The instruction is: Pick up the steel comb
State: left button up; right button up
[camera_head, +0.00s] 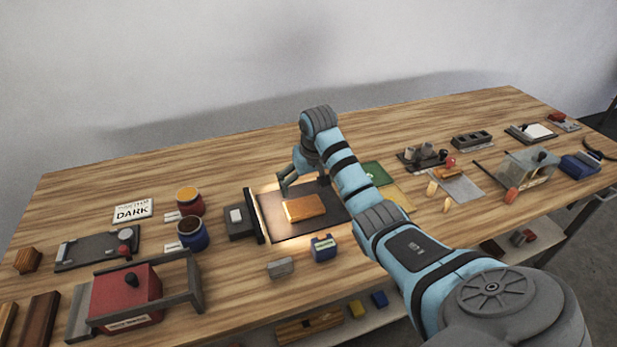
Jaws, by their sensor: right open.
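My right arm reaches in from the lower right, and its gripper (287,182) hangs above the back left part of a dark lit mat (283,227). The gripper is open and no object shows between its fingers. An orange-brown wooden block (304,207) lies on the mat, in front of the gripper and apart from it. I cannot pick out the steel comb with certainty. A small grey block (280,267) lies on the table in front of the mat, but its details are too small to identify. My left gripper is not in view.
A blue box (323,248) stands in front of the mat. Two jars, orange-topped (189,201) and blue (192,234), stand left of it, near a red box (127,299) in a grey frame. Trays and a clear case (528,168) are right. The table's back strip is clear.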

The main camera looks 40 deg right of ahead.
aim_at(280, 267)
jog(key=k, duration=1)
